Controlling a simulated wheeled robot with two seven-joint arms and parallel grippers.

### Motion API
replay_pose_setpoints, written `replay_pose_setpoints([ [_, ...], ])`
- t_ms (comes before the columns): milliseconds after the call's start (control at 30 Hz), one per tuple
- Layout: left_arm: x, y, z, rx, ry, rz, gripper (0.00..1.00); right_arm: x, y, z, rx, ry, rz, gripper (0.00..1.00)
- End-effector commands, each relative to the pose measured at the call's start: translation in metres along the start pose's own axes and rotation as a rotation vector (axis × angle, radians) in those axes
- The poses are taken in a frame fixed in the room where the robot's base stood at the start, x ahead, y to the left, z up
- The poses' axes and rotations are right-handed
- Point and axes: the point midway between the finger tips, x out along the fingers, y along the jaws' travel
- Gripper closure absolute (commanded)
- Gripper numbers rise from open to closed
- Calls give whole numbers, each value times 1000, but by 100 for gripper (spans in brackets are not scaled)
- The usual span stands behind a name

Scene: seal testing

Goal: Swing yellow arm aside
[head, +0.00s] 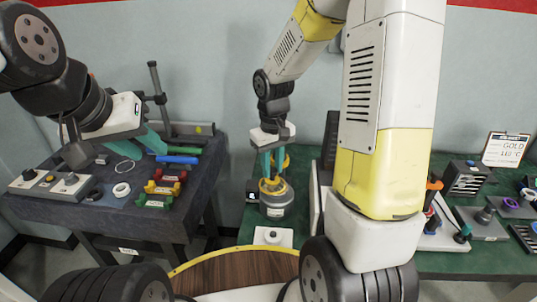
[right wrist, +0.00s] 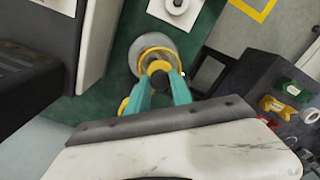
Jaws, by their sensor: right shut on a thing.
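A grey round test fixture (head: 277,203) with yellow parts on top stands on the green bench; it also shows in the right wrist view (right wrist: 139,62). The yellow arm (head: 272,185) is at the top of this fixture, partly hidden by teal fingers. My right gripper (head: 272,166) points down and is shut on the yellow arm. In the right wrist view a yellow ring-shaped piece (right wrist: 158,66) shows between the teal fingers (right wrist: 160,92). My left gripper (head: 138,146) is open and empty above the dark table on the left, away from the fixture.
The dark left table (head: 190,218) holds a white ring (head: 124,166), a control box (head: 62,187) and red, yellow and green holders (head: 163,187). A white block with a round piece (head: 272,237) lies in front of the fixture. Tools and a clipboard (head: 505,150) stand right.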

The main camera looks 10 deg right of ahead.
Motion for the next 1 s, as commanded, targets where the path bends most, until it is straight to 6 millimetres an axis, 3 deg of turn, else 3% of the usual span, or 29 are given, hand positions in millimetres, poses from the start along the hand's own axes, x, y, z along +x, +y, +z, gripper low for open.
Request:
replay_pose_setpoints([
  [500, 0, 0, 0, 0, 0, 0, 64, -1, -27, -44, 468, 5, 0, 100],
  [1000, 0, 0, 0, 0, 0, 0, 64, -1, -31, -85, 869, 5, -1, 100],
])
